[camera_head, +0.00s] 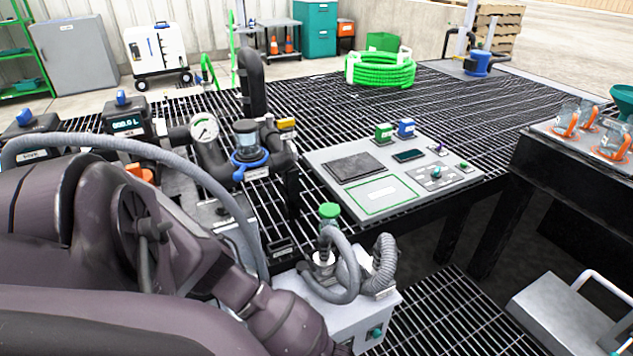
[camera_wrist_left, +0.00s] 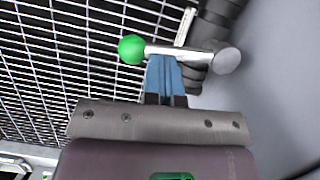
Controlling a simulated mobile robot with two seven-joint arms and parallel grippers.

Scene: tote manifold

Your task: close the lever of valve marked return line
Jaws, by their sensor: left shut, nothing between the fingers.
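In the left wrist view a silver lever (camera_wrist_left: 180,51) with a green ball knob (camera_wrist_left: 132,49) runs across the picture from a round grey pivot (camera_wrist_left: 227,61). A dark ribbed fitting lies behind the pivot. My left gripper (camera_wrist_left: 163,66) is shut and empty. Its blue fingertips are at the lever's bar, between knob and pivot; I cannot tell whether they touch it. A pale narrow plate (camera_wrist_left: 186,26) beside the lever shows no readable text, so I cannot confirm the return line mark. In the head view my left arm fills the lower left and its gripper is hidden. My right gripper is not in view.
In the head view a pipe manifold with a gauge (camera_head: 204,128) and a blue-ringed filter (camera_head: 247,143) stands beyond my arm. A grey hose arches over the arm. A grey box (camera_head: 340,318) with hoses and a green-capped fitting (camera_head: 329,211) stands right of it. A control panel (camera_head: 330,158) lies farther right.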

